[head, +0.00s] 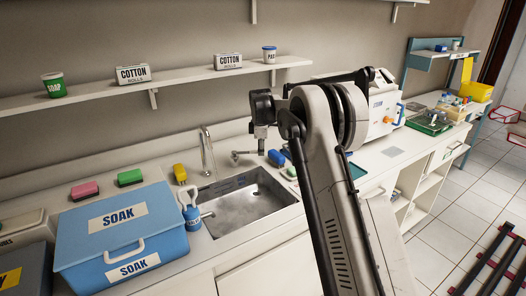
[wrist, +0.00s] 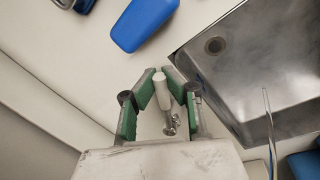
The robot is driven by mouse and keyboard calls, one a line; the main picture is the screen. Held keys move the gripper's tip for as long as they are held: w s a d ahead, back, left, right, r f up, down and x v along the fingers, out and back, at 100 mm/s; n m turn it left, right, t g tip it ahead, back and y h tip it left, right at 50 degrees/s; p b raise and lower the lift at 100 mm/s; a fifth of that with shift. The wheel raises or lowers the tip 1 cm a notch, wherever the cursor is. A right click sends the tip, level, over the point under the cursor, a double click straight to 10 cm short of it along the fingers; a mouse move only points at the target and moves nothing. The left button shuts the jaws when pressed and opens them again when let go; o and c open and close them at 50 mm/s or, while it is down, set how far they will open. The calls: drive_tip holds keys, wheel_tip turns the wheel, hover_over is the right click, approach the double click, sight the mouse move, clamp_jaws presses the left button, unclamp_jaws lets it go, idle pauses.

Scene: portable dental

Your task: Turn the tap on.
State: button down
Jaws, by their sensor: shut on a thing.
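The tap has a tall curved chrome spout (head: 207,152) at the back edge of the steel sink (head: 236,211). A small lever handle (head: 244,154) stands to the right of the spout. My gripper (head: 262,147) is at this handle, pointing down, its fingertips small and partly dark in the head view. In the wrist view, the green-padded fingers of my gripper (wrist: 163,88) are shut around the pale handle (wrist: 162,92), with its chrome stem below. The sink (wrist: 280,65) lies to the right there.
A blue object (head: 276,157) lies just right of the handle and also shows in the wrist view (wrist: 145,22). A wall shelf (head: 185,82) runs above.

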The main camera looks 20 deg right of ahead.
drive_tip(key=c, duration=1.8)
unclamp_jaws()
drive_tip(key=shift+r, duration=0.1)
drive_tip(key=r, duration=0.4)
drive_tip(key=s+r, duration=0.1)
drive_tip(key=r, duration=0.2)
drive_tip(key=s+r, duration=0.1)
drive_tip(key=r, duration=0.3)
drive_tip(key=shift+a+r, duration=0.35)
